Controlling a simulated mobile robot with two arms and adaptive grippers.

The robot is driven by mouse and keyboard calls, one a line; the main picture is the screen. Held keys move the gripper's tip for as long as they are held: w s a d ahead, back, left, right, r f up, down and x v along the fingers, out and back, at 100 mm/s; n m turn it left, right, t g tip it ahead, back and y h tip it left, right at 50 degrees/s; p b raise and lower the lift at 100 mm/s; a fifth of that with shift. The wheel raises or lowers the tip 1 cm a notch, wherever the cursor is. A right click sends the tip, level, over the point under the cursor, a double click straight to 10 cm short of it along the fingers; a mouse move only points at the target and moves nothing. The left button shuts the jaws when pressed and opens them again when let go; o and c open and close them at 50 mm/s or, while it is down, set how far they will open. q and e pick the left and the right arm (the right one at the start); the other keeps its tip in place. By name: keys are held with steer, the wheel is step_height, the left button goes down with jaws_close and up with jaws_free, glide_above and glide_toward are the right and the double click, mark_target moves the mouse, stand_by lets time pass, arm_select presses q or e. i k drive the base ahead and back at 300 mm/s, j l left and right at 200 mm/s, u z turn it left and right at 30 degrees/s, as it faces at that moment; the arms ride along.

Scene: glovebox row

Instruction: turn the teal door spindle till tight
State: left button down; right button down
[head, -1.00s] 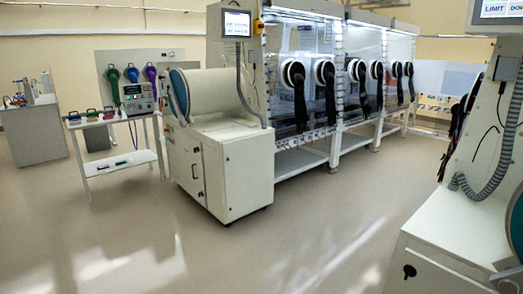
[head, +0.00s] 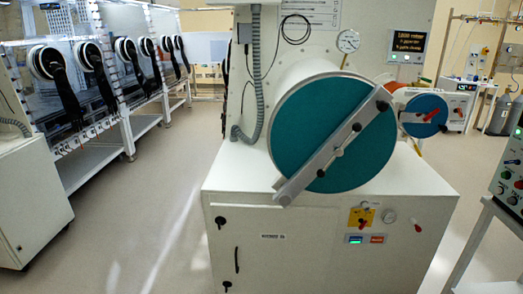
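A large round teal door (head: 300,115) closes the end of a white cylindrical chamber in the middle of the head view. A grey metal bar (head: 360,118) crosses it on a diagonal, from lower left to upper right. A small dark spindle fitting (head: 337,151) sits near the bar's middle; its fine shape and how tight it is cannot be made out. Neither of my grippers is in view, and nothing touches the door or the bar.
The chamber stands on a white cabinet (head: 300,225). A smaller blue door (head: 423,118) with a red handle is to its right. A control box (head: 508,180) on a stand is at the right edge. Gloveboxes (head: 75,90) line the left. Floor is clear left of the cabinet.

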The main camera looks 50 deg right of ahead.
mark_target(338, 150)
steer(key=z, duration=1.95)
